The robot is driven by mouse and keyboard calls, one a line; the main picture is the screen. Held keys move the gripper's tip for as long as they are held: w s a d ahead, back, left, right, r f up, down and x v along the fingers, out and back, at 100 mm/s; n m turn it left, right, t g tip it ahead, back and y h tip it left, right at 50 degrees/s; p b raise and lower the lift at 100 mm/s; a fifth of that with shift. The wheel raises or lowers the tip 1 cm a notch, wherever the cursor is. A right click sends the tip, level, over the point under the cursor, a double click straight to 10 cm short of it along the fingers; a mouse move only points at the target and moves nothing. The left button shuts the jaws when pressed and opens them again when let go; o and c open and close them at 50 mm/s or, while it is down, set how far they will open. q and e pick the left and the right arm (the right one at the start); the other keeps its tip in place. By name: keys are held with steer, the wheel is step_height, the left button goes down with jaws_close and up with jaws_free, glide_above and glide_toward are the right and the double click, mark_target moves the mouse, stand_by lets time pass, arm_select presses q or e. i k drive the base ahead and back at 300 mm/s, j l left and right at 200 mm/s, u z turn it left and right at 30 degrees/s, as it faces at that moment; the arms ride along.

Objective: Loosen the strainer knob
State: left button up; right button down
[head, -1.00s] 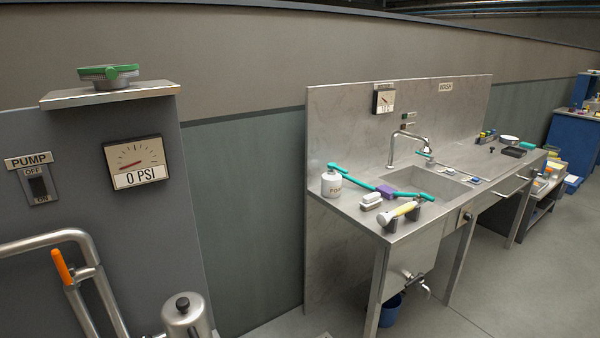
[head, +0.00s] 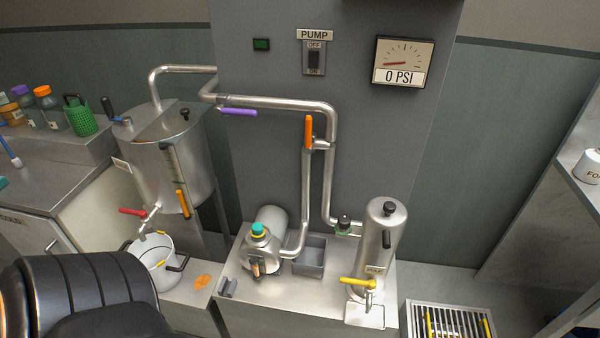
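No part is labelled strainer, so I cannot tell for sure which knob is meant. A teal knob (head: 258,229) tops a short metal housing (head: 262,252) at the front of a horizontal cylinder on the bench. To the right stands an upright steel canister (head: 380,245) with a black knob (head: 389,208) on its lid and a yellow-handled tap (head: 358,282) low in front. A small black knob (head: 344,221) with a green part below it sits at the pipe end beside the canister. Neither gripper is in view. Only a black ribbed part of my own arm shows at bottom left.
A grey panel carries the pump switch (head: 314,60) and a gauge (head: 403,63) reading 0 PSI. Pipes with purple (head: 238,112) and orange (head: 309,132) handles run before it. A steel tank (head: 165,165) and white pot (head: 160,270) stand left. A floor grate (head: 449,320) lies right.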

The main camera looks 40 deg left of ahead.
mark_target(344, 220)
steer(key=u, duration=1.05)
